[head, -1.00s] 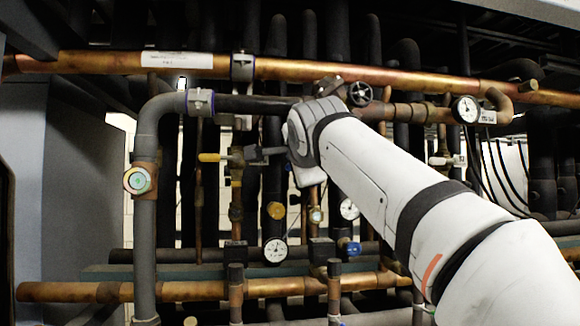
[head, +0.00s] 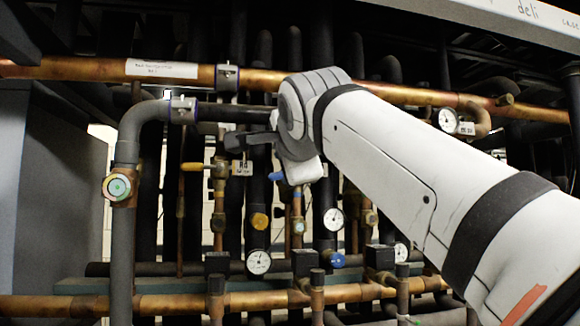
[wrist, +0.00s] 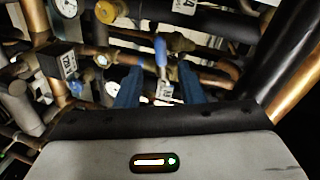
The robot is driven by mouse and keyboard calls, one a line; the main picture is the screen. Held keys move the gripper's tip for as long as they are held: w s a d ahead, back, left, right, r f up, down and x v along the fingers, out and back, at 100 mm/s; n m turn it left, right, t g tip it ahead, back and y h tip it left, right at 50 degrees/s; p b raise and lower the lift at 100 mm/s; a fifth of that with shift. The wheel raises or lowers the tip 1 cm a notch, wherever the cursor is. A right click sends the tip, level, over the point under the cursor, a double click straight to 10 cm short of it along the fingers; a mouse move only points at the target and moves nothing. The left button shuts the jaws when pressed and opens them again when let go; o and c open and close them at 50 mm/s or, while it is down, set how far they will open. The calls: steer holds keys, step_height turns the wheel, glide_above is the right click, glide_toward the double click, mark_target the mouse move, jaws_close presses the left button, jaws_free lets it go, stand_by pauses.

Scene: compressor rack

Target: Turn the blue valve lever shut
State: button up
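The blue valve lever (head: 276,176) shows just below my wrist in the head view, on a brass valve on a thin vertical copper pipe. In the wrist view the blue lever (wrist: 161,50) points up the picture, between and slightly beyond my two blue fingertips. My gripper (wrist: 160,76) is open, with a clear gap between the fingers, and I see no contact with the lever. In the head view my gripper (head: 236,143) is a dark shape pointing left, partly hidden by the wrist.
A yellow lever (head: 193,166) sits on a valve to the left. A blue knob (head: 337,260) is lower right. A dark horizontal pipe (head: 235,113) and a large copper pipe (head: 90,70) cross above. Several gauges, such as this one (head: 258,262), and vertical pipes crowd the space.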

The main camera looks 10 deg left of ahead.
steer(key=shift+n, duration=0.4)
steer(key=shift+c, duration=1.4)
steer(key=n, duration=0.3)
steer(key=shift+w+a+f+n+t+y, duration=0.25)
steer(key=shift+f+n+t+y, duration=0.05)
steer(key=shift+f+y, duration=0.1)
steer(key=c, duration=0.3)
steer(key=n, duration=0.3)
steer(key=n+y, duration=0.1)
steer(key=n, duration=0.1)
steer(key=shift+a+f+t, duration=0.15)
steer(key=shift+f+t, duration=0.15)
steer(key=shift+f, duration=0.1)
jaws_close()
steer(key=n+t+y, duration=0.4)
steer(key=n+y, duration=0.2)
steer(key=n, duration=2.4)
glide_toward(278, 178)
steer(key=p+x, duration=0.5)
steer(key=p, duration=0.1)
steer(key=shift+w+a+r, duration=0.1)
steer(key=shift+a+r, duration=0.05)
steer(key=shift+a, duration=0.05)
steer(key=shift+w+a+r, duration=0.25)
steer(key=shift+w+a, duration=0.1)
steer(key=shift+w, duration=0.2)
